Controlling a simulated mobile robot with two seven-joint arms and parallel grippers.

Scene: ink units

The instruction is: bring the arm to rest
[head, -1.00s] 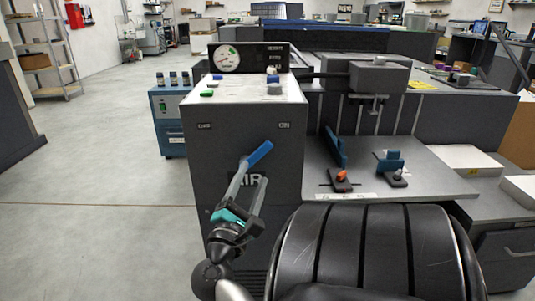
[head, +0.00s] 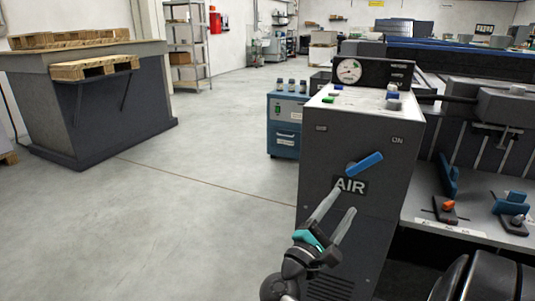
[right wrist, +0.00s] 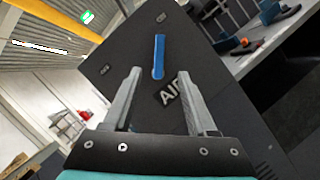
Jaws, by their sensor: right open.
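My right gripper (head: 346,200) is open and empty in front of the grey panel (head: 327,152) marked AIR. Its two fingers also show in the right wrist view (right wrist: 160,80), with nothing between their tips. The blue lever (head: 365,163) on the panel slants up to the right, above the AIR label, toward the side marked ON. The lever shows beyond the fingers in the right wrist view (right wrist: 158,57), apart from them. My left gripper is in neither current view.
A blue cabinet (head: 285,145) stands left of the panel. A grey bench (head: 100,110) with wooden pallets (head: 95,68) stands at the far left. Clear floor lies between. A shelf with orange-tipped and blue levers (head: 446,207) is at the right.

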